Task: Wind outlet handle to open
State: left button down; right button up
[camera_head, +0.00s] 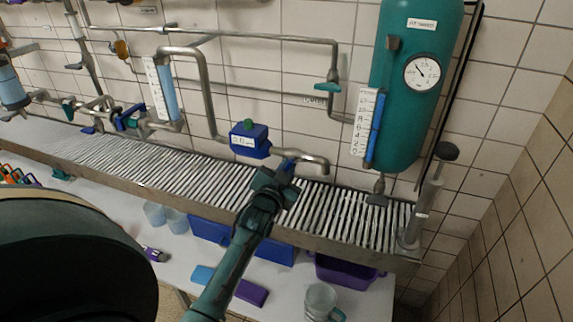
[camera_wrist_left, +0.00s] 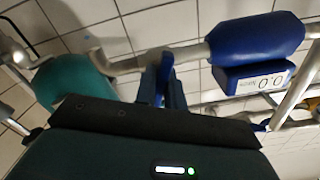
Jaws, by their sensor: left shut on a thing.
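My left gripper (camera_head: 280,172) reaches up from below to the outlet pipe (camera_head: 312,159), just right of the blue flow meter (camera_head: 250,140). It is shut on a small part at the pipe, which I take to be the outlet handle. In the left wrist view, narrow dark-blue parts (camera_wrist_left: 163,82) meet the pipe beside the flow meter (camera_wrist_left: 255,45), whose display reads 0.0. My right gripper is not in view.
A teal tank (camera_head: 413,100) with a round gauge hangs on the wall at right. A slatted metal drain shelf (camera_head: 345,211) runs below the pipes. A purple bin (camera_head: 345,272) and a clear cup (camera_head: 320,299) sit lower down.

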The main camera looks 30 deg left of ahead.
pick_arm(q)
jog(key=n+p, duration=0.1)
jog(key=n, duration=0.4)
jog(key=shift+p, duration=0.35)
jog(key=shift+n, duration=0.3)
jog(key=c, duration=1.5)
grip_release()
